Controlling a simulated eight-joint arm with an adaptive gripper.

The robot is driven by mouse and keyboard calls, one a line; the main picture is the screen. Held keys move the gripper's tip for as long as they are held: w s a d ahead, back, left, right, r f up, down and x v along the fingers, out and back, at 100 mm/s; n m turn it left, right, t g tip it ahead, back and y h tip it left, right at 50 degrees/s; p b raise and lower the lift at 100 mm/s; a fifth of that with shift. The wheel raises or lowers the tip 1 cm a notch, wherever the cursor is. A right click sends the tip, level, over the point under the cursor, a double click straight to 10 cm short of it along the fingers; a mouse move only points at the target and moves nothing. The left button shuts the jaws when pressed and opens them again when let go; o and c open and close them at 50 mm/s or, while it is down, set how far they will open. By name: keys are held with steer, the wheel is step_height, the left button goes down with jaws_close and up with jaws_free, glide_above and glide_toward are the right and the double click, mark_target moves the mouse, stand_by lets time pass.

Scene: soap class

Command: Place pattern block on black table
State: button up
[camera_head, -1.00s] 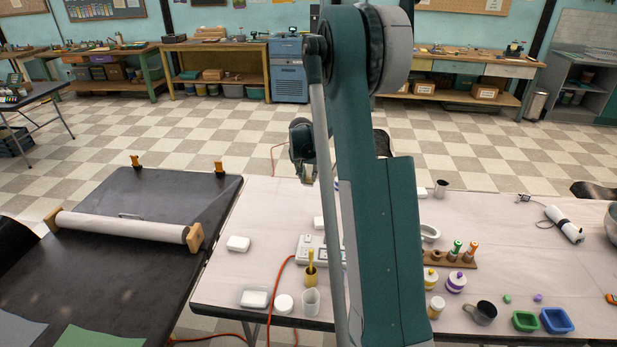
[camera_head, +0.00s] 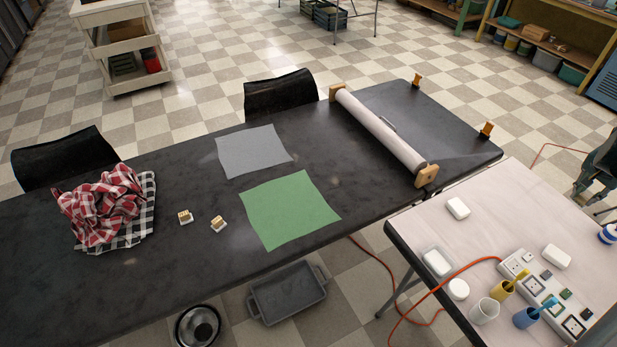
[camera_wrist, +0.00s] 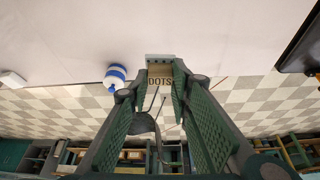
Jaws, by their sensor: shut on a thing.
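My gripper (camera_wrist: 160,88) is shut on a wooden pattern block (camera_wrist: 160,76) marked "DOTS" with a pale backing, in the wrist view. It holds the block over the white table (camera_wrist: 225,40). In the head view only part of my gripper shows at the right edge, beyond the white table; the held block is not clear there. The black table (camera_head: 330,220) fills the left and middle of the head view. Two small wood-and-white blocks (camera_head: 185,217) and (camera_head: 218,224) sit on it, right of a checkered cloth.
White soap bars (camera_head: 458,208), cups (camera_head: 484,311) and a power strip (camera_head: 540,290) stand on the white table.

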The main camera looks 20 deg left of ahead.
mark_target(573, 200)
step_height(573, 200, up, 2)
steer(key=shift+r, duration=0.25)
steer(key=shift+w+a, duration=0.35)
steer(key=shift+a, duration=0.45)
steer(key=w+a+n+t+y, duration=0.1)
steer(key=w+a+n, duration=0.35)
steer(key=a, duration=1.15)
steer(key=w+a+n+y, duration=0.15)
steer(key=w+a, duration=0.55)
steer(key=a, duration=0.9)
steer(key=s+a+n+y, duration=0.2)
steer(key=a+n, duration=0.4)
steer(key=a, duration=2.9)
steer(key=s+a+n+y, duration=0.1)
steer(key=s+a+n, duration=0.4)
steer(key=a, duration=1.2)
steer(key=s+a+n+y, duration=0.1)
steer(key=s+a, duration=0.8)
steer(key=a, duration=0.8)
steer(key=s+a+n+g+y, duration=0.15)
steer(key=s+a+n, duration=0.45)
steer(key=s+a, duration=1.75)
steer(key=shift+g, duration=0.35)
steer(key=shift+s+a+f, duration=0.1)
steer(key=shift+s+f, duration=0.1)
steer(key=shift+f, duration=1.1)
steer(key=shift+s+f, duration=0.2)
steer(key=shift+f, duration=1.05)
